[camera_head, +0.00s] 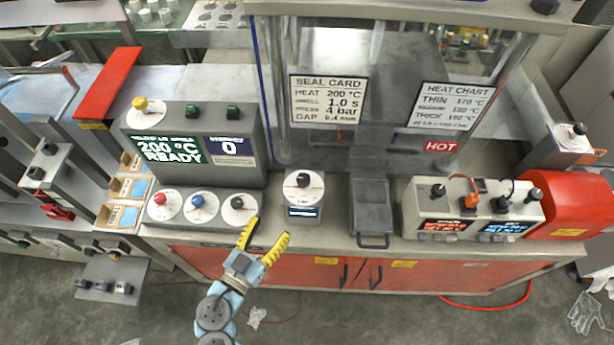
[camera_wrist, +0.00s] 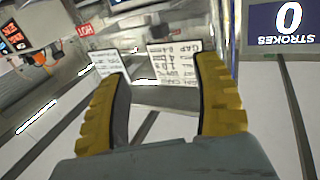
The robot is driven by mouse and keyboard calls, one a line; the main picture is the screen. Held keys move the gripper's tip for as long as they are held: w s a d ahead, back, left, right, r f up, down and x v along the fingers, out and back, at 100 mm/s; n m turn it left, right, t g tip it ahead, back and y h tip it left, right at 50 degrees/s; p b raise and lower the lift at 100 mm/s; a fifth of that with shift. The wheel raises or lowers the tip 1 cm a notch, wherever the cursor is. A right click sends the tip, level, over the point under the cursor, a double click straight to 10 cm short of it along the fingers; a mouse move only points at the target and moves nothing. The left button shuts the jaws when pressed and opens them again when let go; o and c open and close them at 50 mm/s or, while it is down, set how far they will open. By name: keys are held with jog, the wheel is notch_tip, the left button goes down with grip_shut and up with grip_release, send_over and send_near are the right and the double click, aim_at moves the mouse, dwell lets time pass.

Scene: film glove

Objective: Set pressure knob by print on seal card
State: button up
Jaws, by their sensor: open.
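The seal card (camera_head: 328,100) on the press front reads HEAT 200 °C, DWELL 1.0 s, PRESS 4 bar, and a small GAP line that looks like 0.4 mm. A control box carries a red knob (camera_head: 165,206), a blue knob (camera_head: 198,207) and a black knob (camera_head: 238,204) on white dials. Their labels are too small to read, so I cannot tell which sets pressure. My gripper (camera_head: 267,228) is open and empty, just in front and right of the black knob. In the wrist view the yellow fingers are apart, with the card (camera_wrist: 172,62) upside down beyond them.
A display (camera_head: 168,150) reads 200 °C READY; a counter (camera_head: 232,148) shows 0. A separate dial unit (camera_head: 303,184) stands right of the black knob. A HOT sign (camera_head: 441,147) and heat chart (camera_head: 450,106) are farther right. A metal drawer (camera_head: 372,205) has a front handle.

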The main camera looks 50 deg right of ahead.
aim_at(300, 185)
jog(key=p+x, duration=0.4)
jog(key=x, duration=1.2)
jog(key=shift+d, duration=0.2)
grip_shut()
